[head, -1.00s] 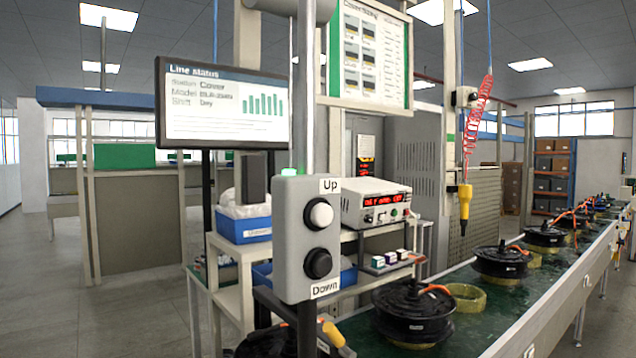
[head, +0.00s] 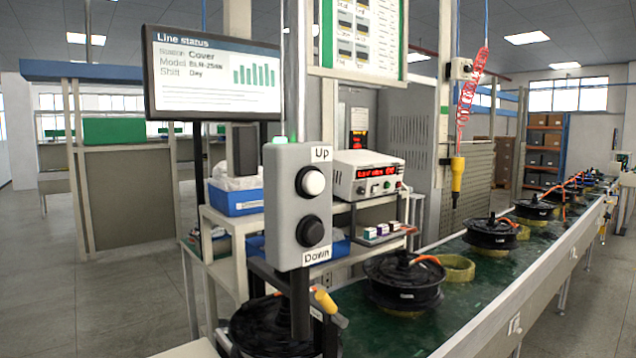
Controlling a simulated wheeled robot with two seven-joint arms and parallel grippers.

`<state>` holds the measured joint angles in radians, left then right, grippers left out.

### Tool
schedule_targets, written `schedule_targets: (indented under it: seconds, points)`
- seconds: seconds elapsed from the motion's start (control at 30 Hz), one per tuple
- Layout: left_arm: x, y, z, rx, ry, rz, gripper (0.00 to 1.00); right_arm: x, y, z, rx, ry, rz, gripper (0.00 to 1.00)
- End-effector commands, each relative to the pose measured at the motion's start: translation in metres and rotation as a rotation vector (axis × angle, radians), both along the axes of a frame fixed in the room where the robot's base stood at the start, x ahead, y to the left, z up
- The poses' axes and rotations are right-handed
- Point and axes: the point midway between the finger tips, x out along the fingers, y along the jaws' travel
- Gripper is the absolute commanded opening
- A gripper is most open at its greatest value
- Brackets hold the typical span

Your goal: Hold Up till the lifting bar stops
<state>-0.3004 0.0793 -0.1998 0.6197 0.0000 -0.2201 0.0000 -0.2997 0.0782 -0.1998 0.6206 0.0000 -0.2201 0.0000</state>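A grey control box (head: 292,207) hangs on a vertical post in the middle of the head view. Its white Up button (head: 311,181) is above its black Down button (head: 310,231), and nothing touches either button. I cannot make out the lifting bar for certain. A black hub motor (head: 262,325) is partly visible below the box, behind the post. Neither of my grippers is in view.
A green conveyor (head: 346,322) with several black hub motors (head: 403,283) runs to the back right. A yellow screwdriver (head: 458,176) hangs on a red coiled cord. A Line status screen (head: 214,75) and a shelf with a blue bin (head: 235,199) stand behind the box.

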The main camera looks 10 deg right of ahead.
Motion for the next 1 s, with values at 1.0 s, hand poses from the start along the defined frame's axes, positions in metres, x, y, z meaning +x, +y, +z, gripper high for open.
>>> schedule_targets:
  seconds: [1.0]
  points:
    - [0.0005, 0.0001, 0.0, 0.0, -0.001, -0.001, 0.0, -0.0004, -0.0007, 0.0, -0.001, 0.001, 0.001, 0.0]
